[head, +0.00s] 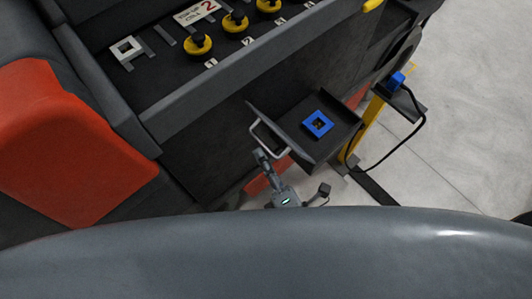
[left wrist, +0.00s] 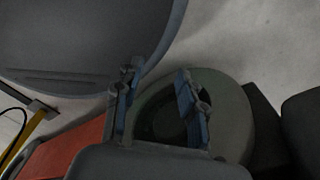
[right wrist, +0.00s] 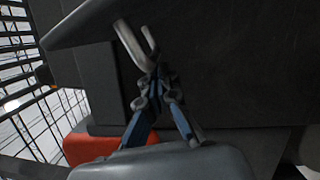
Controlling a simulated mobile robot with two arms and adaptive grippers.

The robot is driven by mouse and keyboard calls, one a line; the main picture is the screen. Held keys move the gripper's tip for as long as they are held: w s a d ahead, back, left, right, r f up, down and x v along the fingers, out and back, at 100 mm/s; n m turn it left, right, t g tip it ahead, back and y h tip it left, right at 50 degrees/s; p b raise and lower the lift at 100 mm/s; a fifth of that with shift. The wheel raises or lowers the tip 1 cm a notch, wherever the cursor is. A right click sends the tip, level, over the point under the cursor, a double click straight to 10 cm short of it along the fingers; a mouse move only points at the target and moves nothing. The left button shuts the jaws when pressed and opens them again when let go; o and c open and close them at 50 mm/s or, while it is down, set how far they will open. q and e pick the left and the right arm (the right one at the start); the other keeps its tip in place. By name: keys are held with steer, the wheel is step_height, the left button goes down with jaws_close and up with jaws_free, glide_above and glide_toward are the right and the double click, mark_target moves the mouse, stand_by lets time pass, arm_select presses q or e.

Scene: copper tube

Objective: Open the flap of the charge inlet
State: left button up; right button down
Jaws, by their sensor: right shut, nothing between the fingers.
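The charge inlet (head: 318,124) is a blue square with a dark centre, uncovered in the head view. The dark flap (head: 296,152) stands open at an angle on the inlet's left side. Its pale bar handle (head: 268,139) is on the side facing away from the inlet. My right gripper (head: 259,155) is shut and empty, its tips close to the lower end of the handle. In the right wrist view the shut tips (right wrist: 155,78) are by the handle (right wrist: 133,46); contact is unclear. My left gripper (left wrist: 158,85) is open and empty, away from the flap.
A blue plug (head: 397,81) with a black cable sits on a yellow post (head: 365,128) right of the inlet. A dark console with yellow-and-black knobs (head: 235,22) is behind. An orange-red panel (head: 70,150) is at left. Grey floor is free at right.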

steer(key=shift+m, duration=0.6)
steer(key=w+d+r+p, duration=0.1)
steer(key=p, duration=0.1)
steer(key=d+r+p, duration=0.1)
steer(key=r+p, duration=0.1)
steer(key=p, duration=0.1)
steer(key=shift+w+d, duration=0.15)
steer(key=shift+w, duration=0.2)
arm_select(q)
steer(key=r, duration=0.2)
steer(key=a+r, duration=0.1)
steer(key=r, duration=0.2)
steer(key=shift+a, duration=0.1)
arm_select(e)
steer(key=shift+w+d, duration=0.2)
steer(key=shift+d, duration=0.05)
arm_select(q)
steer(key=shift+r, duration=0.1)
